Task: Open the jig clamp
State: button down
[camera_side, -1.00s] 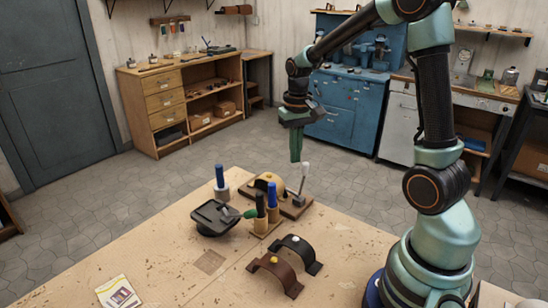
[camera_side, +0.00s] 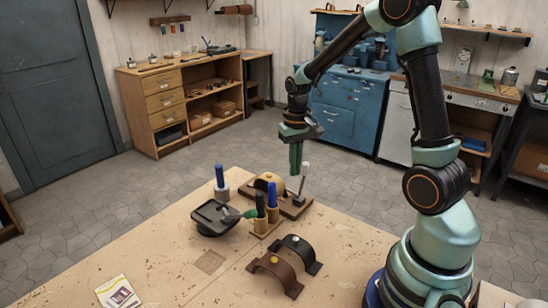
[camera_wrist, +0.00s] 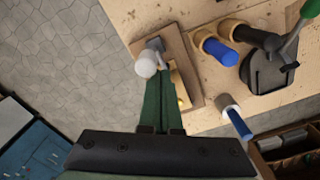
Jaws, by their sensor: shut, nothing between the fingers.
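The jig is a brown wooden board (camera_side: 296,209) with a tan rounded form (camera_side: 268,180) on it, near the table's far edge. Its clamp lever stands nearly upright at the board's right end, topped by a white knob (camera_side: 306,167). The board (camera_wrist: 190,62) and white knob (camera_wrist: 149,63) also show in the wrist view. My gripper (camera_side: 296,172) points down, just left of the knob in the side view, with its green fingers shut and empty. In the wrist view my gripper (camera_wrist: 164,80) overlaps the knob's edge; I cannot tell whether they touch.
A tool holder (camera_side: 262,229) with upright handles stands in front of the jig. A blue-handled tool (camera_side: 220,177) stands left of it. A black tray-like stand (camera_side: 212,217) is nearby. Brown (camera_side: 277,271) and black (camera_side: 301,250) curved straps lie nearer. The table's left front is mostly clear.

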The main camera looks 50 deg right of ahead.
jog(key=shift+s, duration=0.1)
jog(key=shift+s+f, duration=0.2)
jog(key=shift+s, duration=0.35)
jog(key=shift+s+f, duration=0.15)
jog(key=shift+s, duration=0.5)
jog(key=shift+s+f, duration=0.2)
jog(key=shift+s, duration=0.35)
jog(key=shift+s+f, duration=0.15)
jog(key=shift+s, duration=0.4)
jog(key=shift+w+r, duration=0.2)
jog(key=shift+r, duration=1.05)
jog(key=shift+w+r, duration=0.2)
jog(key=shift+r, duration=1.05)
jog(key=shift+w+r, duration=0.2)
jog(key=shift+r, duration=1.05)
jog(key=s+a+r+n+t, duration=0.2)
jog(key=a+r+n, duration=0.1)
jog(key=a, duration=0.4)
jog(key=s+a+r+n+t, duration=0.2)
jog(key=a+r+n+t, duration=0.1)
jog(key=a+r, duration=0.2)
jog(key=shift+s+a+t, duration=0.15)
jog(key=shift+a+t, duration=0.15)
jog(key=shift+a, duration=0.7)
